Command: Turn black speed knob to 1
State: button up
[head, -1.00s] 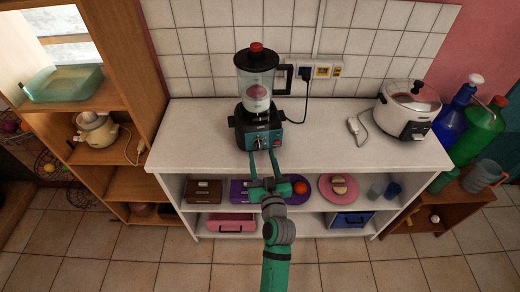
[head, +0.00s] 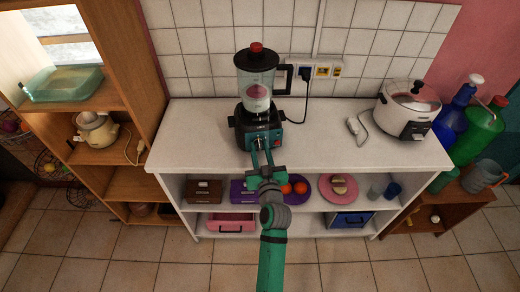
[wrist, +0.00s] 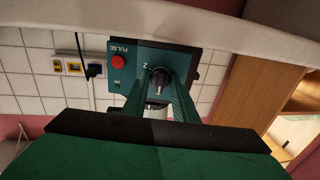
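The blender (head: 256,75) stands on the white counter with its clear jar and red cap, and something pink is in the jar. The black speed knob (wrist: 158,81) is on its teal front panel (wrist: 128,80); in the wrist view a pale mark on it points down the picture. My gripper (head: 261,148) is at the blender's front. In the wrist view my gripper (wrist: 162,84) has one finger on each side of the knob, apart from each other. Whether they touch it is unclear. Some dial markings are hidden.
A red PULSE button (wrist: 118,62) and a small green label sit beside the knob on the panel. A rice cooker (head: 408,108) stands at the counter's right. A black cord runs to the wall socket (head: 305,73).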

jog(key=shift+m, duration=0.3)
jog(key=m, duration=1.1)
jog(key=shift+d, duration=0.1)
dwell(0.5)
jog(key=o, duration=1)
jog(key=shift+o, duration=0.2)
jog(key=s+d, duration=0.1)
jog(key=s, duration=0.9)
jog(key=shift+s+d, duration=0.35)
jog(key=shift+d, duration=0.05)
